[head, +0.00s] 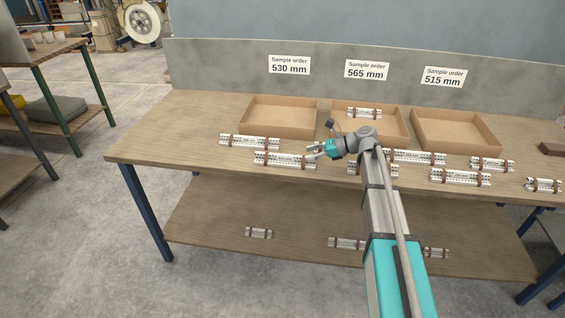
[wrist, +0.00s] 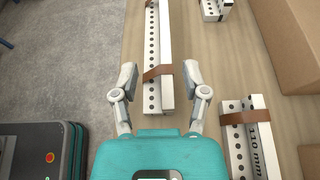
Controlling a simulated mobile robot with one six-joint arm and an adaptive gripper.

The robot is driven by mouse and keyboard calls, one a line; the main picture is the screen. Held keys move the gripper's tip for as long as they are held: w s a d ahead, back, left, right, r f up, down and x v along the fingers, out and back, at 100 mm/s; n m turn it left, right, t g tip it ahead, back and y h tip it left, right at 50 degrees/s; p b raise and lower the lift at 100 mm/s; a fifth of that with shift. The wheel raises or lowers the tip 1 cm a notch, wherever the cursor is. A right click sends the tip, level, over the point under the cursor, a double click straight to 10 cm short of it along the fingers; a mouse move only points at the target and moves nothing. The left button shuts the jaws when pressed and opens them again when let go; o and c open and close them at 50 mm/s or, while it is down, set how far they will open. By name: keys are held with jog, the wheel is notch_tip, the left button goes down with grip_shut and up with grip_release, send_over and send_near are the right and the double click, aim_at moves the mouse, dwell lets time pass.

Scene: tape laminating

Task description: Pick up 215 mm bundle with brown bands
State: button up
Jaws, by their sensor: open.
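My gripper (head: 314,151) is open above the table, at the right end of a pale, perforated bundle with brown bands (head: 285,159). In the wrist view the open fingers (wrist: 160,74) stand either side of a long pale bundle (wrist: 153,40), with one brown band between the fingertips. The fingers look apart from it. No length label is readable on this bundle, so I cannot tell that it is the 215 mm one. Another brown-banded bundle (wrist: 236,135) lies to the right, its label partly readable as "10 mm".
Several similar bundles lie along the table, including one at the left (head: 250,142) and one at the right (head: 460,177). Three cardboard trays stand behind, marked 530 mm (head: 278,128), 565 mm and 515 mm. One bundle (head: 364,112) lies in the middle tray. More bundles lie on the lower shelf (head: 205,222).

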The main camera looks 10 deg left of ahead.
aim_at(294, 156)
jog(key=shift+w+b+x, duration=0.15)
jog(key=shift+b+x, duration=0.3)
jog(key=shift+x, duration=0.55)
jog(key=shift+w+b+x, duration=0.2)
jog(key=shift+b+x, duration=0.2)
jog(key=shift+x, duration=0.55)
jog(key=shift+a+f, duration=0.3)
jog(key=shift+a, duration=0.25)
grip_shut()
